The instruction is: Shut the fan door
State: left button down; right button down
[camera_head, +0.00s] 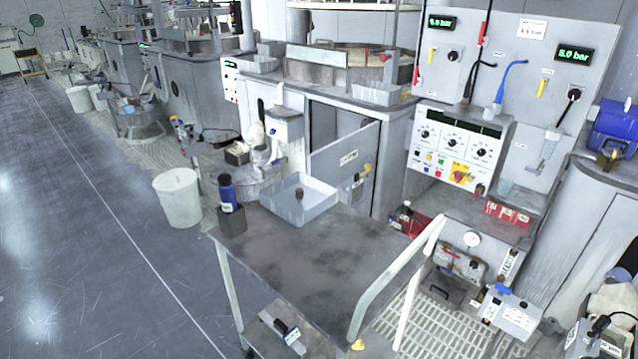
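A grey door panel (335,168) with a small white label and a yellow part near its right edge stands open at the front of a grey machine cabinet (385,135), in the middle of the head view. The label is too small to read, so I cannot confirm that it is the fan door. Above and behind the panel, a dark opening into the cabinet shows. The table and the white tray stand in front of the panel's lower part. Neither of my grippers is in view.
A grey cart table (330,255) with a pale rail (395,280) stands in front. It bears a white tray (298,202) and a dark blue-capped bottle (227,193). A white bin (178,198) stands to the left. A control panel (455,145) is at right. The left floor is clear.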

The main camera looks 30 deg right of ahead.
aim_at(336, 165)
jog(key=i+j+z, duration=0.15)
jog(key=i+j, duration=0.2)
jog(key=i+j+z, duration=0.35)
jog(key=i+j, duration=0.25)
jog(key=j, duration=0.25)
jog(key=i+j+z, duration=0.15)
jog(key=j, duration=0.35)
jog(key=i, duration=0.1)
